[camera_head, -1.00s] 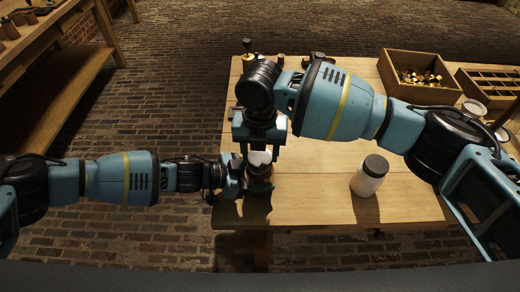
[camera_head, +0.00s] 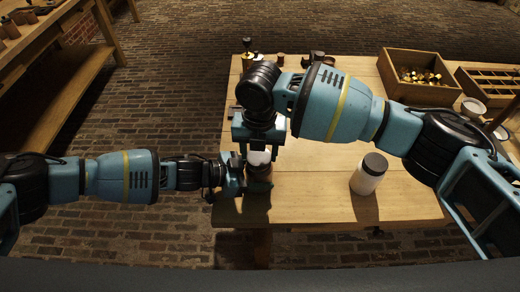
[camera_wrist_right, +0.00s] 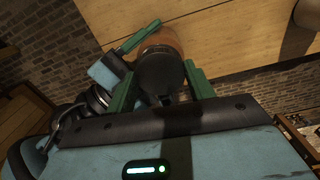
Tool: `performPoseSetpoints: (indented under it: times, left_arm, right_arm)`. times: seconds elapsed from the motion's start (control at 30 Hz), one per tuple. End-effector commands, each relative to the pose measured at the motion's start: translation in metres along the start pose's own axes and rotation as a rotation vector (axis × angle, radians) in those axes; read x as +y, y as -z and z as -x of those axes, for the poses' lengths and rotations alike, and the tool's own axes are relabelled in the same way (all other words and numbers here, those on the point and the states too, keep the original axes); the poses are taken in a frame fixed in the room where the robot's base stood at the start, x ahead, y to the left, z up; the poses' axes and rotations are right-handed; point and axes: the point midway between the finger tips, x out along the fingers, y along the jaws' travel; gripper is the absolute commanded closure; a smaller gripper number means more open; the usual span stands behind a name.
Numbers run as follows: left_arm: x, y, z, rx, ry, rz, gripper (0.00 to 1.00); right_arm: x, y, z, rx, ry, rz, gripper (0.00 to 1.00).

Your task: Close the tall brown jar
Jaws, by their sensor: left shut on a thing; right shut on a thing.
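The tall brown jar (camera_head: 259,173) stands near the table's front left edge, partly hidden by my grippers. My left gripper (camera_head: 246,178) comes in from the left and is shut around the jar's body. My right gripper (camera_head: 259,150) points down from above, shut on a dark round lid (camera_wrist_right: 160,68). In the right wrist view the lid lies between the green fingers, over the brown jar (camera_wrist_right: 163,38). The lid is at the jar's mouth; I cannot tell if it is fully seated. A pale patch shows between the right fingers in the head view.
A white jar with a dark lid (camera_head: 369,174) stands to the right on the table (camera_head: 310,200). The front middle of the table is clear.

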Motion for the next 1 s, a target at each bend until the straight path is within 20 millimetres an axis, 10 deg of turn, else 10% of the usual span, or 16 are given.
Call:
performPoseSetpoints:
  times: [1.0]
  left_arm:
    - [0.0053, 0.009, -0.0045, 0.022, -0.019, -0.015, 0.78]
  right_arm:
    - [-0.0051, 0.0006, -0.0112, 0.017, 0.035, -0.006, 0.68]
